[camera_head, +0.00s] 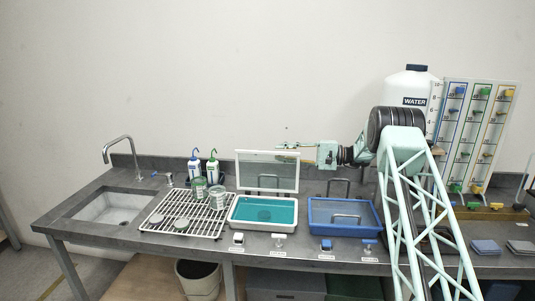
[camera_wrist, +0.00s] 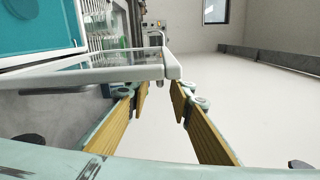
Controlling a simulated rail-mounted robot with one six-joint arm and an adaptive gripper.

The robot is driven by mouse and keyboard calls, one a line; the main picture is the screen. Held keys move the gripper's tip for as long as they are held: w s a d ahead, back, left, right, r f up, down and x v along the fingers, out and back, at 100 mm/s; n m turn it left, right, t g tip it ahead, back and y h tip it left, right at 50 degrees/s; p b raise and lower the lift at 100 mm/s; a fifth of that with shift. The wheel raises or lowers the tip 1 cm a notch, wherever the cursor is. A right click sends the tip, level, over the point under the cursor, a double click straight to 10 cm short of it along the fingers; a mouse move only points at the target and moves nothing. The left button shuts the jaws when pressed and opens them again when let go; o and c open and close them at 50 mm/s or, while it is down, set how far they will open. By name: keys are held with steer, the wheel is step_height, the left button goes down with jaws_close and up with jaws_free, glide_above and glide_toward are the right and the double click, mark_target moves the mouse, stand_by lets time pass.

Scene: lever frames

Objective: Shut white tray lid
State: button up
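The white tray (camera_head: 232,222) holds teal liquid and stands on the grey bench. Its clear lid with a white frame (camera_head: 297,172) stands raised, roughly upright, at the tray's back edge. My gripper (camera_head: 283,152) is at the lid's top edge, towards the right, reaching in from the right. In the wrist view the gripper (camera_wrist: 159,92) has its yellow-padded fingers apart, with nothing clearly held between them. The lid's white edge (camera_wrist: 120,74) crosses just beyond the fingertips, its corner near the gap. Whether they touch is unclear. Teal liquid shows at upper left.
A blue tray (camera_head: 318,230) stands right of the white one. A white wire rack (camera_head: 160,224) with glassware, two wash bottles (camera_head: 203,168) and a sink (camera_head: 112,207) are to the left. A water container (camera_head: 410,88) stands behind my arm. Small labelled levers line the bench front.

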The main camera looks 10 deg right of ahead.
mark_target(267, 152)
steer(key=shift+b+x, duration=0.35)
steer(key=shift+x, duration=2.8)
jaws_close()
